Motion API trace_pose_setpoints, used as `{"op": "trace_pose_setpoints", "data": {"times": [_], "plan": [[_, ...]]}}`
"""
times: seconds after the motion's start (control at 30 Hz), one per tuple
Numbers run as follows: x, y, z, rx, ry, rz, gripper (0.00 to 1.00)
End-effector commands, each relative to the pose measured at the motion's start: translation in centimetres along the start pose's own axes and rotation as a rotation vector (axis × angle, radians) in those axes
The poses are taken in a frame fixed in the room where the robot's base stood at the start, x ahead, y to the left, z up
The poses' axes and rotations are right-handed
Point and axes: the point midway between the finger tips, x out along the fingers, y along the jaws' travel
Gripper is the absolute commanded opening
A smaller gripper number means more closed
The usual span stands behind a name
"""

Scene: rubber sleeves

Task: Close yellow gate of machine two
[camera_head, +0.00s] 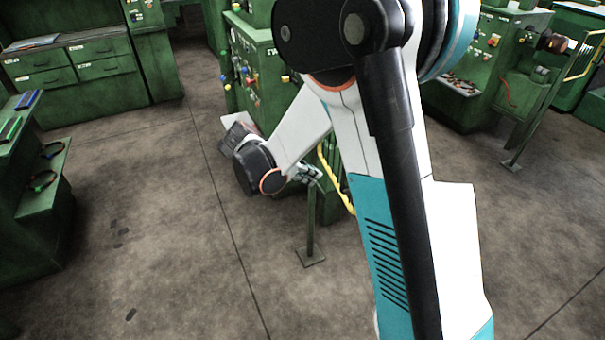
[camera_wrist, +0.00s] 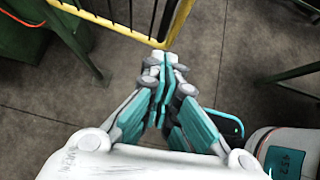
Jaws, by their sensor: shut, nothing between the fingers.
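A yellow gate shows in the wrist view as a yellow frame with dark bars (camera_wrist: 108,23), running from the upper left to a corner at the top middle. In the head view only part of its yellow edge (camera_head: 336,180) shows, beside a green post; my arm hides the rest. My gripper (camera_wrist: 164,60) is shut and empty, its fingertips just below the frame's corner in the wrist view. I cannot tell whether they touch it. In the head view the gripper (camera_head: 308,172) is by the top of the post. The machine behind my arm is mostly hidden.
The green post (camera_head: 311,225) stands on a floor plate near my gripper. A green machine with knobs (camera_head: 262,75) is behind it. Another yellow gate (camera_head: 587,55) is at the far right. Green cabinets (camera_head: 75,70) stand at the left. The concrete floor (camera_head: 160,250) at front left is clear.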

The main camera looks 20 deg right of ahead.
Motion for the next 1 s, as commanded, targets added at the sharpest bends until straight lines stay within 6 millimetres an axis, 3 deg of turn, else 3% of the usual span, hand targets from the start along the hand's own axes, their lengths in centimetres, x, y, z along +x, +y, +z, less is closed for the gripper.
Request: {"op": "trace_pose_setpoints", "data": {"times": [0.2,0.4,1.0], "plan": [[4.5,0.0,-0.1,0.003,0.0,-0.002,0.0],[6.3,-0.1,1.9,0.003,0.001,-0.002,0.0],[7.1,-0.1,2.8,-0.001,0.001,0.002,0.0]]}}
